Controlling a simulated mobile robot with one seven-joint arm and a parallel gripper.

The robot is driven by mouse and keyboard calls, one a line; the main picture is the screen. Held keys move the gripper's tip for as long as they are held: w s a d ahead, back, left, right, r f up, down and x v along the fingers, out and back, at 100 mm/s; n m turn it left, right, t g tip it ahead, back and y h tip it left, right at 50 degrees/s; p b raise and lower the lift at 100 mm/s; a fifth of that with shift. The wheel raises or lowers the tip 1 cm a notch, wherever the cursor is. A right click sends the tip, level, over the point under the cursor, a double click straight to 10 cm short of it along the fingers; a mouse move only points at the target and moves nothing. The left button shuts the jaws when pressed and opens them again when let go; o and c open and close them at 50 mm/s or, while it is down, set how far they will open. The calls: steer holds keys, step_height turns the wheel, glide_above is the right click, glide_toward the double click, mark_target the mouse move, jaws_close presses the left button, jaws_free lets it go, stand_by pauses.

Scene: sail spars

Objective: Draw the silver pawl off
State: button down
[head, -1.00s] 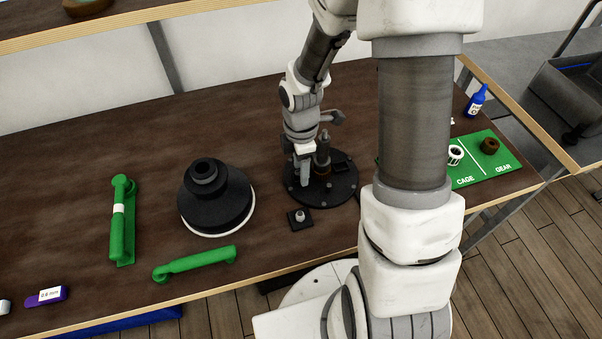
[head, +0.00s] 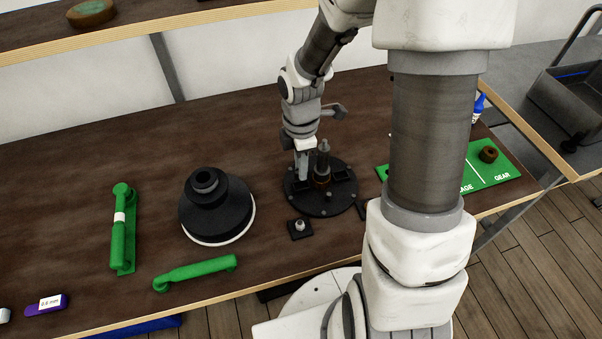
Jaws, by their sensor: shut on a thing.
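The winch base (head: 335,205) is a round black plate with bolts on its rim and an upright dark and brown spindle (head: 322,165) at its middle. My gripper (head: 303,174) points down over the plate's left part, just left of the spindle. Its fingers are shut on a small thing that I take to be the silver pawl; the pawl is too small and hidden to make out. A small black square holder with a silver peg (head: 299,226) sits on the table in front of the plate.
A black winch drum (head: 215,205) stands left of the base. Two green handles (head: 124,235) (head: 195,272) lie farther left and in front. A green mat (head: 493,178) with a brown ring (head: 488,154) is at right, partly behind my arm. The back-left table is clear.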

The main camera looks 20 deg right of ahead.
step_height(320, 180, up, 6)
steer(key=shift+r+p, duration=0.2)
steer(key=shift+p, duration=0.3)
step_height(320, 180, up, 4)
steer(key=p, duration=0.3)
steer(key=shift+p, duration=0.4)
